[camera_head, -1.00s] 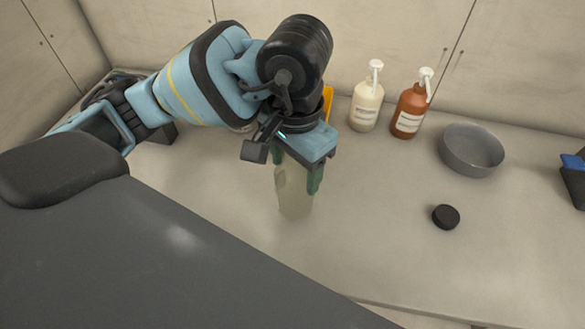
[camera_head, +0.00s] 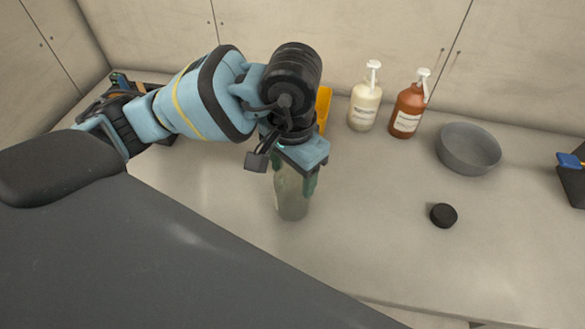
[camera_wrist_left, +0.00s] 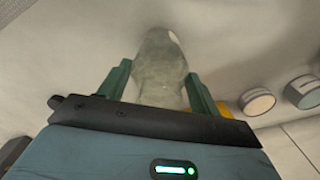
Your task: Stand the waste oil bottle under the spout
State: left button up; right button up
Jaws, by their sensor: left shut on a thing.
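A translucent, pale greenish bottle (camera_head: 291,196) is upright, or nearly so, at the middle of the counter in the head view. My left gripper (camera_head: 296,180) is shut on it from above, with a green finger on either side. In the left wrist view the bottle (camera_wrist_left: 160,68) shows between the two fingers (camera_wrist_left: 158,88). Its upper part is hidden by the gripper in the head view. I cannot tell whether its base touches the counter. No spout can be made out clearly. My right gripper is not in view.
An orange-yellow thing (camera_head: 323,106) stands partly hidden behind my gripper. Behind on the counter (camera_head: 370,235) are a cream pump bottle (camera_head: 364,105), a brown pump bottle (camera_head: 407,108) and a grey bowl (camera_head: 468,150). A black round cap (camera_head: 443,215) lies nearer. The counter's front middle is clear.

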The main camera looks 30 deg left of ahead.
pick_arm(q)
jog(key=o, duration=1.2)
jog(key=shift+f, duration=0.1)
jog(key=shift+o, duration=0.2)
notch_tip(320, 180, up, 12)
jog(key=shift+f+p, duration=0.1)
jog(key=shift+p, duration=0.45)
jog(key=shift+r, duration=0.25)
jog(key=shift+o, duration=0.5)
